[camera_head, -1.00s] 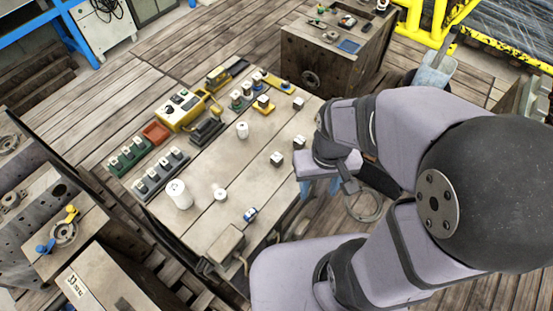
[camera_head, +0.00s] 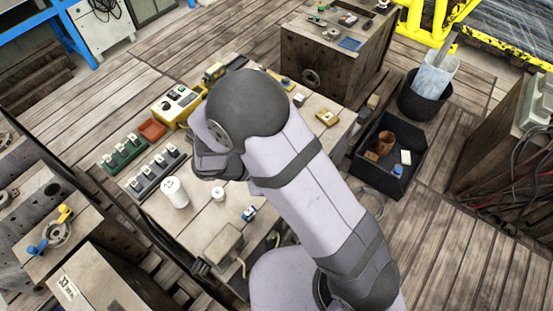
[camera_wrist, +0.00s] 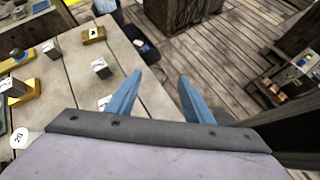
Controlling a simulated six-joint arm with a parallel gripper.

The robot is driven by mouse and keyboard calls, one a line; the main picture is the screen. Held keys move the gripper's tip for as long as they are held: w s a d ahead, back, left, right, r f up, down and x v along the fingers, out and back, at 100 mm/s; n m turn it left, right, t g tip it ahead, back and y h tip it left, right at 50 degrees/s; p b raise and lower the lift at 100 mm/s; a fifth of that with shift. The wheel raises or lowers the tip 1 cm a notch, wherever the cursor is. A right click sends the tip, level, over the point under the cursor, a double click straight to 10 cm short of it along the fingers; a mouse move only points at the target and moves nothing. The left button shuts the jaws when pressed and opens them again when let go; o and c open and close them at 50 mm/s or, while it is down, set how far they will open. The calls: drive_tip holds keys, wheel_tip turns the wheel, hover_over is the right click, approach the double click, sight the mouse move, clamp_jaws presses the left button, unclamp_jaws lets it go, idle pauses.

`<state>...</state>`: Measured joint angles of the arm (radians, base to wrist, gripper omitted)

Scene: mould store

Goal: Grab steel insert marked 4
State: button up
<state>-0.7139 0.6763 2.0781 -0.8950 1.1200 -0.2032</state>
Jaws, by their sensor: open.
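In the wrist view, several small steel blocks with dark marks on pale faces stand on the workbench (camera_wrist: 75,85). One steel block (camera_wrist: 101,68) stands alone, left of my gripper (camera_wrist: 161,77). Another steel block (camera_wrist: 52,50) stands farther left. A third block (camera_wrist: 105,102) lies nearer, partly hidden by my gripper's body. More blocks sit on yellow holders (camera_wrist: 94,35). I cannot read for certain which is marked 4. My gripper's blue fingers are apart with nothing between them. In the head view, my arm hides the gripper and much of the bench; one steel block (camera_head: 299,100) shows at its right edge.
Grey (camera_head: 155,178) and green (camera_head: 124,153) racks with steel inserts stand on the bench's left, near a yellow control box (camera_head: 178,103). White cylinders (camera_head: 174,193) stand near the front. A black crate (camera_head: 388,160) with a few items is on the floor to the right.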

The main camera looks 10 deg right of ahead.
drive_tip(key=w+a+f+n+t, duration=0.1)
drive_tip(key=a+n+t, duration=0.1)
drive_tip(key=a, duration=0.1)
drive_tip(key=w+a+f+n+t, duration=0.1)
drive_tip(key=w+a+n+t, duration=0.1)
drive_tip(key=a, duration=0.1)
drive_tip(key=w+a+f+n+t+b, duration=0.1)
drive_tip(key=a+f+n+t, duration=0.1)
drive_tip(key=a+n, duration=0.1)
drive_tip(key=shift+w, duration=0.25)
drive_tip(key=shift+w+d+f, duration=0.15)
drive_tip(key=shift+w+d, duration=0.25)
drive_tip(key=shift+d, duration=0.05)
drive_tip(key=shift+f+p+x, duration=0.2)
drive_tip(key=shift+p+x, duration=1)
drive_tip(key=shift+x, duration=1.85)
drive_tip(key=shift+a, duration=0.1)
clamp_jaws()
